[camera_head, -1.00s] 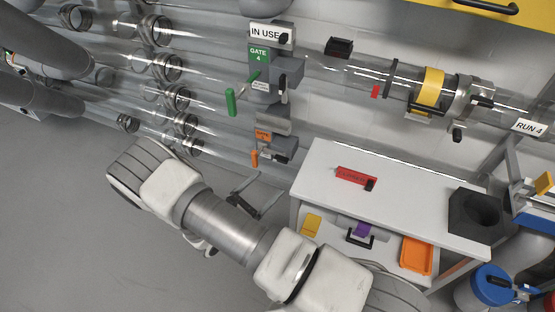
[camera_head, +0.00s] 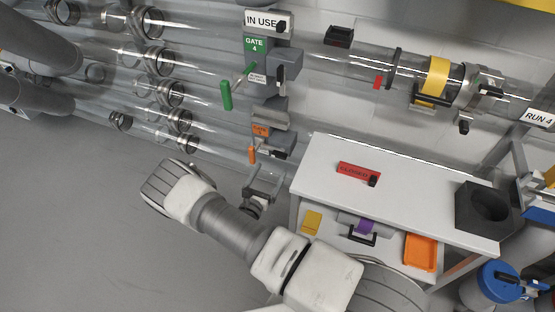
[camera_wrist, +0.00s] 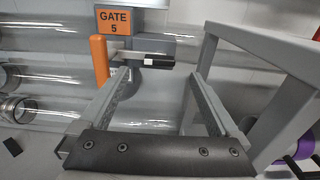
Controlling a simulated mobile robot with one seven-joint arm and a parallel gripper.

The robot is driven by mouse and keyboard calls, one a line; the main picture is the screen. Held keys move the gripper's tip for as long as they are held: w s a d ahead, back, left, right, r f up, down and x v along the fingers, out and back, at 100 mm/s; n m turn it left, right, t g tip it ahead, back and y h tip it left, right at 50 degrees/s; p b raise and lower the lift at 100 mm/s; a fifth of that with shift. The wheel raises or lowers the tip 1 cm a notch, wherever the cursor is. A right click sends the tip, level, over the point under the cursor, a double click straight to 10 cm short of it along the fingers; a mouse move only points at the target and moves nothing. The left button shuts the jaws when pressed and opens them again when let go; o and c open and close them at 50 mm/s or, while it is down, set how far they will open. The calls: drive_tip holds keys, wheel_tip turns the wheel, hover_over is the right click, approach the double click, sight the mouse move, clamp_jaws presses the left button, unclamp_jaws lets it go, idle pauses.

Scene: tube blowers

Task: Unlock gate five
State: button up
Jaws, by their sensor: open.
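Gate five is marked by an orange plate (camera_wrist: 113,22) reading "GATE 5" in the wrist view; it is small in the head view (camera_head: 260,130). An orange handle (camera_wrist: 99,60) hangs below the plate at the left. A grey bar with a dark, white-marked end piece (camera_wrist: 145,60) reaches right from beside the handle. My gripper (camera_wrist: 160,85) is open, its two fingers apart and pointing towards this bar. Nothing is held between them. In the head view my gripper (camera_head: 264,182) is just below gate five; contact cannot be told.
Gate four, with a green handle (camera_head: 226,95) and an "IN USE" sign (camera_head: 267,20), is above. A white bench (camera_head: 400,185) with a red "CLOSED" tag (camera_head: 358,173) stands close on the right. Clear tubes (camera_head: 190,65) run behind. Floor at lower left is clear.

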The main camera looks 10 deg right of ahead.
sight(278, 157)
drive_tip(key=b+x, duration=0.1)
drive_tip(key=x, duration=0.6)
drive_tip(key=shift+w+d, duration=0.15)
drive_tip(key=shift+w, duration=0.1)
clamp_jaws()
